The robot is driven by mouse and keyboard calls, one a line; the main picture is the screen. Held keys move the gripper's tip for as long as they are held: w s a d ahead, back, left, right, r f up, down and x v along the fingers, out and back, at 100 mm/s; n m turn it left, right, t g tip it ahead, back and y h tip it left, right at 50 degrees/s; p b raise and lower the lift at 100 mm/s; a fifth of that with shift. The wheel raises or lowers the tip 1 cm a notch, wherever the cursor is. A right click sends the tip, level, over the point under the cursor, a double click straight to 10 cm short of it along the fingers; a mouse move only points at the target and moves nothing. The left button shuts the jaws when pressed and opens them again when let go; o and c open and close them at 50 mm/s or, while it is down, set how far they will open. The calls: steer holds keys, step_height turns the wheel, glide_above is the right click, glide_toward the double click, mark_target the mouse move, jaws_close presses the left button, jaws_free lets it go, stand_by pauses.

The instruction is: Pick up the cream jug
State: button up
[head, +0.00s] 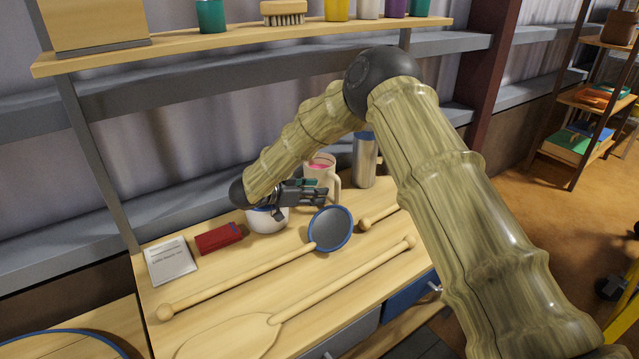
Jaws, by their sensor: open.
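The cream jug (329,167) stands upright on the wooden bench top, with a handle on its right side and something pink showing inside its mouth. My gripper (318,194) is open, with its dark fingers pointing right. In the picture it overlaps the jug's lower left part and hides some of it. I cannot tell from this one view whether the fingers are around the jug or in front of it.
A white pot (267,221) stands left of the jug, partly behind my gripper. A steel flask (365,160) stands close on its right. A shelf (230,45) runs above.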

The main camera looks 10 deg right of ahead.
mark_target(337, 202)
steer(key=x, duration=0.5)
steer(key=shift+b+x, duration=0.3)
steer(key=shift+x, duration=2.25)
steer(key=shift+w+a+f, duration=0.1)
steer(key=shift+w+f, duration=0.05)
steer(key=shift+w, duration=0.05)
steer(key=shift+c, duration=0.2)
jaws_close()
